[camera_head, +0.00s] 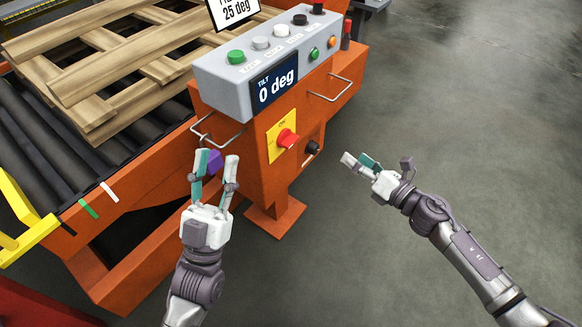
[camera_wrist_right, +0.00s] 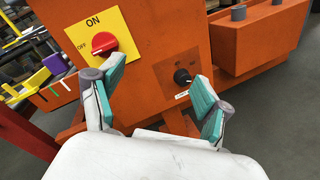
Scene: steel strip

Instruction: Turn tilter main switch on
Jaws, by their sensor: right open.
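The tilter main switch is a red rotary knob (camera_head: 287,138) on a yellow plate (camera_head: 275,146) on the front of the orange pedestal. In the right wrist view the red knob (camera_wrist_right: 104,43) sits on a yellow plate (camera_wrist_right: 83,31) marked ON at the top and OFF at the left. The knob's grip looks turned towards OFF. My right gripper (camera_head: 358,161) is open and empty, to the right of the switch and apart from it. Its fingers (camera_wrist_right: 155,100) show in the wrist view.
A black knob (camera_head: 311,148) is right below the switch. The grey control box (camera_head: 230,88) above carries several buttons and a display reading 0 deg. Wire handles (camera_head: 330,90) stick out beside it. Wooden pallets (camera_head: 110,70) lie on rollers at left. Floor at right is clear.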

